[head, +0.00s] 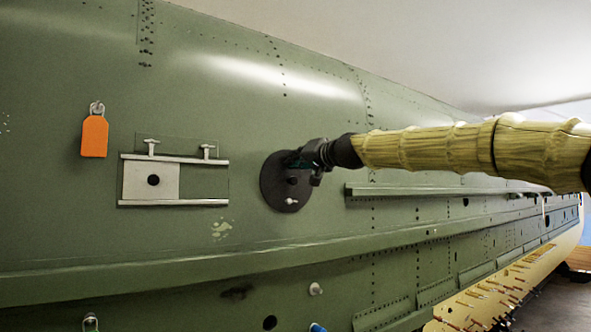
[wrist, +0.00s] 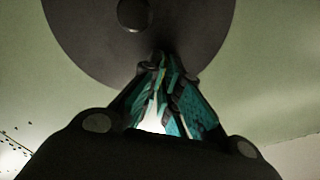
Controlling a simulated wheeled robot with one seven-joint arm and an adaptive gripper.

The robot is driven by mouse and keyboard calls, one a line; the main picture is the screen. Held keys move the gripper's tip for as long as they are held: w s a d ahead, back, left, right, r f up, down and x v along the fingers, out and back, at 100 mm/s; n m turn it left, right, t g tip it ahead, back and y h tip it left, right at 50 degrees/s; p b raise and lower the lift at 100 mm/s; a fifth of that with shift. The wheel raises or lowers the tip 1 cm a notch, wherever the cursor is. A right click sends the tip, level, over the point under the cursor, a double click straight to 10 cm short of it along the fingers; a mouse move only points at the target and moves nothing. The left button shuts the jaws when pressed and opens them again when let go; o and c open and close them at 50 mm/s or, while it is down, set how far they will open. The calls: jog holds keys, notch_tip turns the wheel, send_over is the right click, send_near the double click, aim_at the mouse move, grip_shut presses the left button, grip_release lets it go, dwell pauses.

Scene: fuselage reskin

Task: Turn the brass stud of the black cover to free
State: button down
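The black cover (head: 270,187) is a dark round disc on the green fuselage skin. It has a black knob (head: 292,181) near its middle and a small pale stud (head: 291,201) standing out near its lower edge. My gripper (head: 298,159) is at the cover's upper right part, with its fingertips close to or on its face. In the wrist view, the disc (wrist: 85,35) and its knob (wrist: 133,14) lie beyond my fingertips. The teal-lined fingers of the gripper (wrist: 163,62) come together at the tips. Anything between the tips, such as another stud, is hidden.
Left of the cover is a pale framed plate (head: 137,182) with a dark hole, between rails with two pins. An orange tag (head: 95,137) hangs at the upper left. A green ledge (head: 200,272) runs below, and a stringer (head: 420,190) starts right of the cover.

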jog(key=shift+f+n+b, duration=0.15)
jog(key=shift+n+b, duration=0.5)
jog(key=shift+n, duration=1.15)
jog(key=shift+f+n+b, duration=0.1)
jog(key=shift+n+b, duration=0.55)
jog(key=shift+n, duration=1.15)
jog(key=c, duration=1.7)
grip_release()
jog(key=shift+w, duration=0.15)
jog(key=shift+o, duration=0.2)
jog(key=shift+s+r, duration=0.15)
jog(key=shift+s, duration=0.05)
jog(key=v, duration=1.2)
jog(key=shift+w, duration=0.1)
